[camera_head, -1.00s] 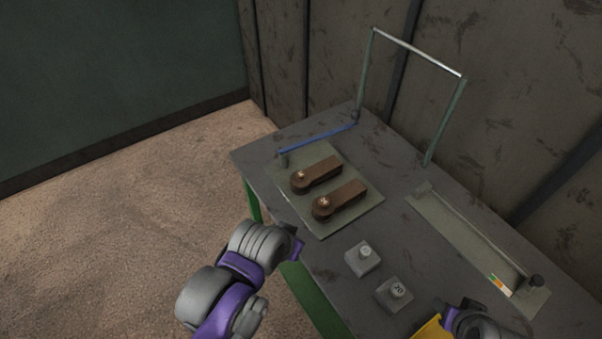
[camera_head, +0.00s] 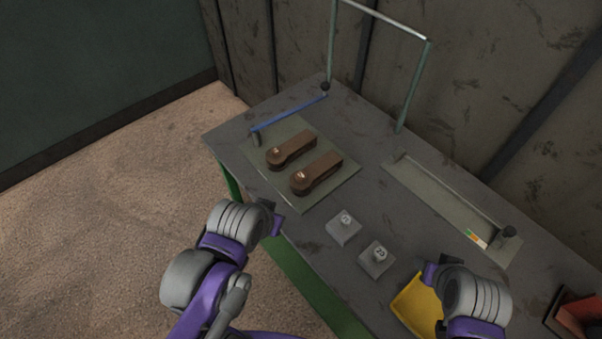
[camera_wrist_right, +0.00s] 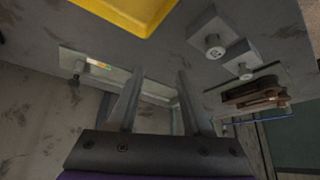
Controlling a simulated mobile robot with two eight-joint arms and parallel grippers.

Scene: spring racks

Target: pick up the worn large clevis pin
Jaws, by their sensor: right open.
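Two brown lever-like parts lie on a grey-green plate (camera_head: 345,170), the far one (camera_head: 295,148) and the near one (camera_head: 318,172). Each has a small coppery pin head at its left end, the far pin (camera_head: 277,151) and the near pin (camera_head: 300,176). I cannot tell which is the worn large clevis pin. My right gripper (camera_wrist_right: 158,85) is open and empty in the right wrist view, above the table and well away from the levers. In the head view its fingers are hidden near the yellow tray. My left gripper (camera_head: 275,222) is beside the table's left edge; its jaws are unclear.
Two grey blocks with numbered round tops (camera_head: 343,228) (camera_head: 377,260) stand between the plate and the yellow tray (camera_head: 413,306). A long plate with a rod (camera_head: 440,203) lies behind. A green frame (camera_head: 407,90) rises at the back. A reddish bin (camera_head: 580,312) is at far right.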

